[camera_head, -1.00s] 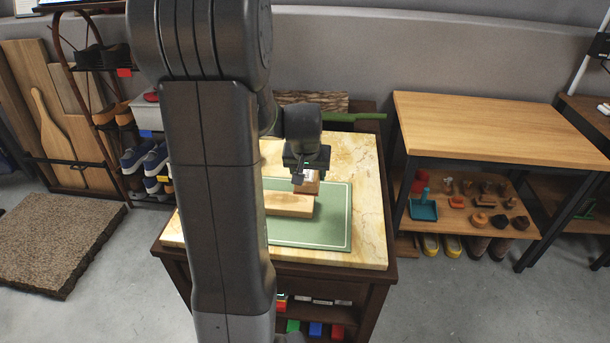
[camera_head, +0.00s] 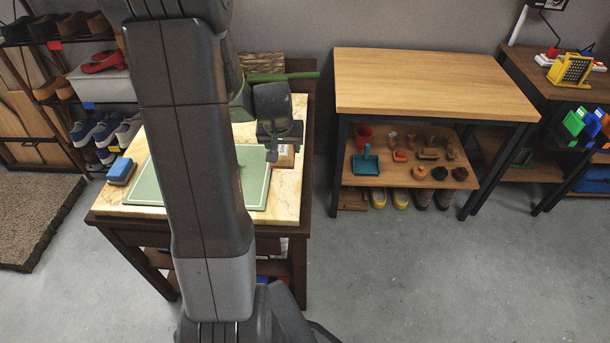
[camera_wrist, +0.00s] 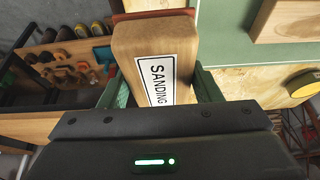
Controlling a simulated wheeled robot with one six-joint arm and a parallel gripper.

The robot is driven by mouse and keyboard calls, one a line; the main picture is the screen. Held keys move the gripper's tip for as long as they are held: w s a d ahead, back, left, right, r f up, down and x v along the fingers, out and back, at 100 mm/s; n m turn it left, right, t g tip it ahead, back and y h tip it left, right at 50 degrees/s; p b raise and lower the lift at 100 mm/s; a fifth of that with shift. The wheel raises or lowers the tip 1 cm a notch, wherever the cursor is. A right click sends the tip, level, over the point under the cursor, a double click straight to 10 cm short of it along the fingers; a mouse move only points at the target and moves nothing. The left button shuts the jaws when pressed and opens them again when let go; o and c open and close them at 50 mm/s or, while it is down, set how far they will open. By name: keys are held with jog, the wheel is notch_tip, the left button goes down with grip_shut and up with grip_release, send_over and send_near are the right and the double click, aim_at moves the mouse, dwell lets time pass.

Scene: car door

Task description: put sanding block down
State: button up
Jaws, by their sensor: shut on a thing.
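The sanding block (camera_wrist: 155,60) is a wooden block with a white label reading "SANDING" and a red face at its far end. My gripper (camera_wrist: 160,90) is shut on it, with a green finger on each side. In the head view the block (camera_head: 285,158) shows below my gripper (camera_head: 278,146), near the right edge of the marble-topped table (camera_head: 290,190), beside the green mat (camera_head: 255,190). I cannot tell whether it touches the tabletop. My arm hides much of the mat.
A blue block (camera_head: 121,170) lies at the table's left. A wooden piece (camera_wrist: 285,20) lies on the mat, and a round yellow object (camera_wrist: 303,82) shows nearby. A wooden workbench (camera_head: 430,85) stands to the right, with several small items on its lower shelf (camera_head: 410,172).

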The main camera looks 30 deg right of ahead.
aim_at(283, 156)
jog(key=f, duration=0.3)
jog(key=f+b, duration=0.1)
jog(key=f, duration=0.3)
jog(key=shift+s+d+f, duration=0.1)
jog(key=shift+s+f, duration=0.05)
jog(key=shift+s, duration=0.05)
jog(key=shift+f+b, duration=0.55)
jog(key=shift+f, duration=0.8)
jog(key=shift+f, duration=0.1)
jog(key=shift+f, duration=0.15)
jog(key=o, duration=0.6)
jog(key=shift+r, duration=0.3)
jog(key=p+v, duration=0.2)
jog(key=v, duration=0.9)
jog(key=shift+s+r, duration=0.1)
jog(key=shift+r, duration=0.25)
jog(key=shift+f, duration=0.1)
